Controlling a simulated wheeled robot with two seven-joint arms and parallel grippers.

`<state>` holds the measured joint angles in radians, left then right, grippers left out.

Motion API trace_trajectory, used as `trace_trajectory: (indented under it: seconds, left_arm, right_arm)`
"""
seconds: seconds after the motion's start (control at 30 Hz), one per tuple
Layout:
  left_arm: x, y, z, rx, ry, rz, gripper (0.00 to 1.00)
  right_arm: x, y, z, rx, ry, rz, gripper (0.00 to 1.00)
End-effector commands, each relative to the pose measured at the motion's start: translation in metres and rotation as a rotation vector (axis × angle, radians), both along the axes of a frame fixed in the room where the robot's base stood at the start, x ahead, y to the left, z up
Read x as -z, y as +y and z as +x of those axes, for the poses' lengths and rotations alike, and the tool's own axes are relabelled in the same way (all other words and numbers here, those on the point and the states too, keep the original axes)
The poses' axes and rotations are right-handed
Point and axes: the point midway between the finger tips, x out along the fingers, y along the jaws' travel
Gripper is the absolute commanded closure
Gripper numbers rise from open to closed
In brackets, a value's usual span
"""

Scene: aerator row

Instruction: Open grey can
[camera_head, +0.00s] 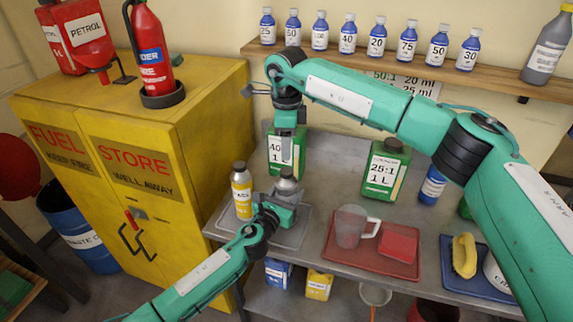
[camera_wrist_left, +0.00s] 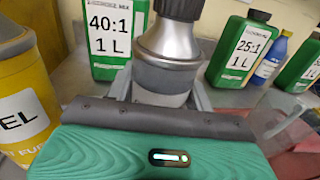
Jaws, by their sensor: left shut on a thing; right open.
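The grey can (camera_head: 286,186) stands upright on a grey tray (camera_head: 290,237) at the left end of the bench. My left gripper (camera_head: 284,198) is shut around its body from the front. In the left wrist view the can (camera_wrist_left: 168,75) shows a silver shoulder and a dark top cut off by the frame edge, between my left fingers (camera_wrist_left: 165,97). My right gripper (camera_head: 287,155) points down just above the can's top; it is open and looks empty. Whether it touches the cap cannot be told.
A yellow fuel can (camera_head: 242,198) stands close left of the grey can. A green 40:1 jug (camera_head: 302,150) is behind, and a green 25:1 jug (camera_head: 384,172) to the right. A red tray (camera_head: 345,258) holds a clear jug (camera_head: 350,225) and red block. Yellow cabinet (camera_head: 190,130) borders the left.

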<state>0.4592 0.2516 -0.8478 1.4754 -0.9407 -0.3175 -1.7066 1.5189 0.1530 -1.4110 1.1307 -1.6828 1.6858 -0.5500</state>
Motion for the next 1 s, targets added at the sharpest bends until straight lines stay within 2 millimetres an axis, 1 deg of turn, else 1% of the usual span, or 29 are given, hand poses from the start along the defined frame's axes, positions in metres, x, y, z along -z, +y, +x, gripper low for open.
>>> trace_trajectory:
  seconds: [1.0]
  left_arm:
    - [0.001, 0.0002, -0.0002, 0.0, 0.001, 0.0, 1.0]
  right_arm:
    - [0.0, 0.001, 0.0, 1.589, 0.0, 0.0, 0.5]
